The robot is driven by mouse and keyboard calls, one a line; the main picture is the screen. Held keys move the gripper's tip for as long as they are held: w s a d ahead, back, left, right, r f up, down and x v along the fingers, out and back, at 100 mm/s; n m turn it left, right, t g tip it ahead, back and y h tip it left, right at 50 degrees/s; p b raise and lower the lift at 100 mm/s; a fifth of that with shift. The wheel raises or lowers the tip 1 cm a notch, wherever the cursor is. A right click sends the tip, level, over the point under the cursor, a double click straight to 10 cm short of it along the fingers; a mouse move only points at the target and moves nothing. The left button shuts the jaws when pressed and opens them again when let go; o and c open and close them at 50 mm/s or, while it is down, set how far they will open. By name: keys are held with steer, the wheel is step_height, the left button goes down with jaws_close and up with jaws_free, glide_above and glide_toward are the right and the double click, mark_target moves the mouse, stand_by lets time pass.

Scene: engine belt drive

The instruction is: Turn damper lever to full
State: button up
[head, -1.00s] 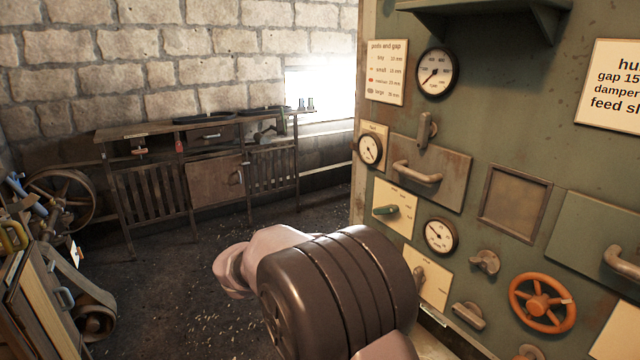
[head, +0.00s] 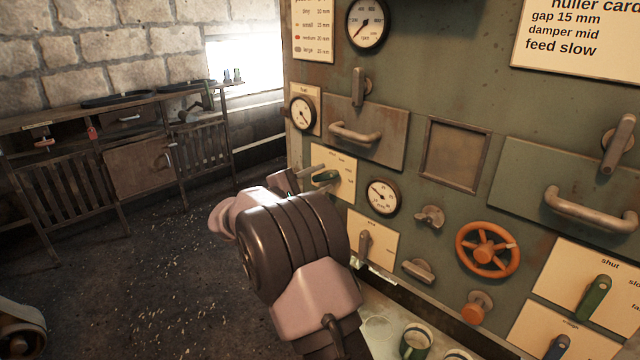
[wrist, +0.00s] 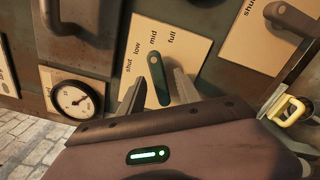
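The damper lever is a green handle (wrist: 160,88) on a cream plate (wrist: 194,52) marked shut, low, mid and full in the wrist view. It lies roughly toward the mid mark; its exact setting is hard to tell. In the head view the lever (head: 326,176) and its plate (head: 346,162) are left on the green panel, partly behind my arm. My gripper (wrist: 159,76) is open, with one finger on each side of the lever; I cannot tell whether either finger touches it. In the head view my wrist hides most of the gripper (head: 292,184).
A gauge (head: 382,197) sits right of the damper plate, and a drawer handle (head: 356,134) above it. An orange handwheel (head: 488,250) and another green lever (head: 594,298) are further right. Cups (head: 416,342) stand on a ledge below.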

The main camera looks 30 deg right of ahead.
steer(key=shift+d, duration=0.2)
steer(key=shift+w, duration=0.1)
steer(key=shift+c, duration=0.2)
jaws_close()
steer(key=shift+m+b, duration=0.3)
steer(key=shift+b, duration=0.15)
steer(key=shift+f+m+b, duration=0.2)
steer(key=shift+m+b, duration=0.6)
steer(key=shift+b, duration=0.45)
steer(key=m+b, duration=0.3)
steer(key=b, duration=0.1)
steer(key=shift+r+m, duration=0.1)
steer(key=shift+m, duration=0.2)
steer(key=shift+r, duration=0.1)
